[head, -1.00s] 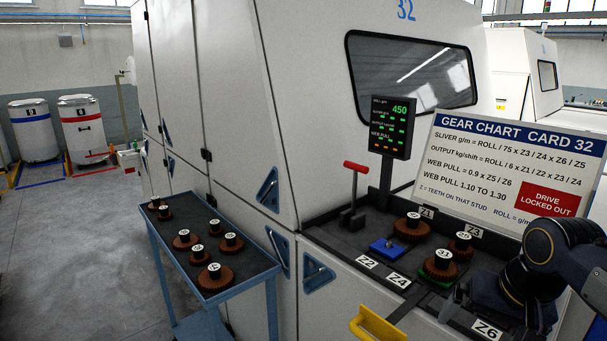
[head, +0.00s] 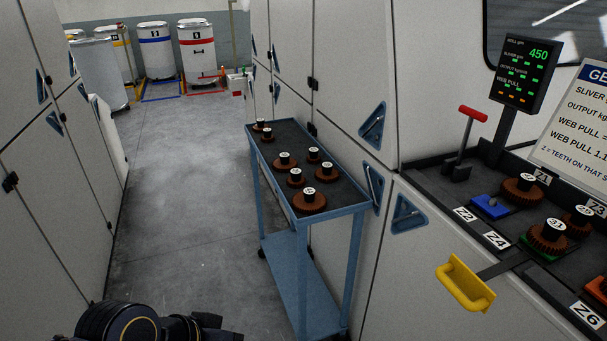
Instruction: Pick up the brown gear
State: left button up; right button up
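Several brown gears with black hubs and white number labels are in view. On the blue trolley (head: 352,211) there is a large gear (head: 309,204) at the near end, with middle-sized gears (head: 285,163), (head: 327,171) and smaller ones (head: 296,181), (head: 313,157) behind it. Two small gears (head: 260,129), (head: 267,139) sit at the far end. On the machine's dark ledge are brown gears near Z1 (head: 521,191), over a green base (head: 546,239) and near Z3 (head: 578,222). Part of my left arm shows at the bottom left; neither gripper is visible.
A blue pad (head: 490,207), a red-handled lever (head: 464,140) and a yellow handle (head: 465,284) are at the machine. A display (head: 526,73) and gear chart (head: 580,120) stand above the ledge. The grey floor (head: 185,230) left of the trolley is clear.

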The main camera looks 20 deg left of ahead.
aim_at(296, 180)
jog(key=i+j+z, duration=0.1)
jog(key=i+j, duration=0.15)
jog(key=j, duration=0.2)
jog(key=i+j, duration=0.25)
jog(key=j, duration=0.2)
jog(key=i+j+z, duration=0.15)
jog(key=j, duration=0.3)
jog(key=i+j, duration=0.3)
jog(key=j, duration=0.15)
jog(key=i+j+z, duration=0.15)
jog(key=j, duration=0.35)
jog(key=i+j, duration=0.25)
jog(key=j, duration=0.25)
jog(key=i+j+z, duration=0.15)
jog(key=j, duration=0.3)
jog(key=i+j, duration=0.2)
jog(key=j, duration=0.35)
jog(key=z, duration=0.05)
